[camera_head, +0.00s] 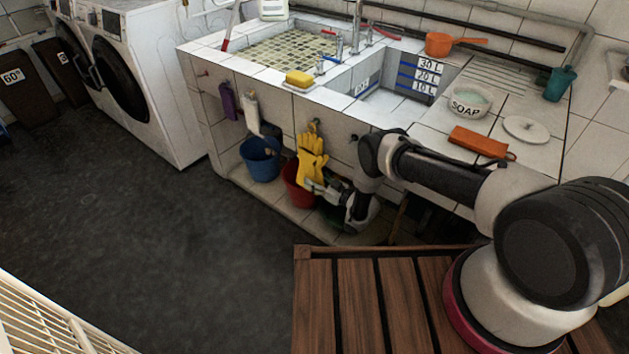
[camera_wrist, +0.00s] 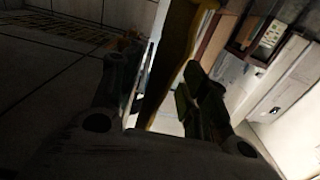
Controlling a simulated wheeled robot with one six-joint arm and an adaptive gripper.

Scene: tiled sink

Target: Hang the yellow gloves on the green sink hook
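The yellow gloves (camera_head: 311,158) are upright in front of the sink's tiled face, fingers up and cuff down. Their top is just below a small greenish hook (camera_head: 314,125); I cannot tell whether they hang on it. My gripper (camera_head: 316,187) is low at the cuff end. In the wrist view, a dark yellow strip of glove (camera_wrist: 183,38) runs between the two fingers of my gripper (camera_wrist: 153,75). The fingers stand apart, and the strip is nearer the right one. It does not fill the gap. The wrist view is dark, so contact is unclear.
A blue bucket (camera_head: 261,160) and a red bucket (camera_head: 297,186) stand under the sink. A purple item (camera_head: 228,101) and a white one (camera_head: 251,112) hang to the left. A wooden slatted surface (camera_head: 365,305) is in front. The dark floor at left is clear.

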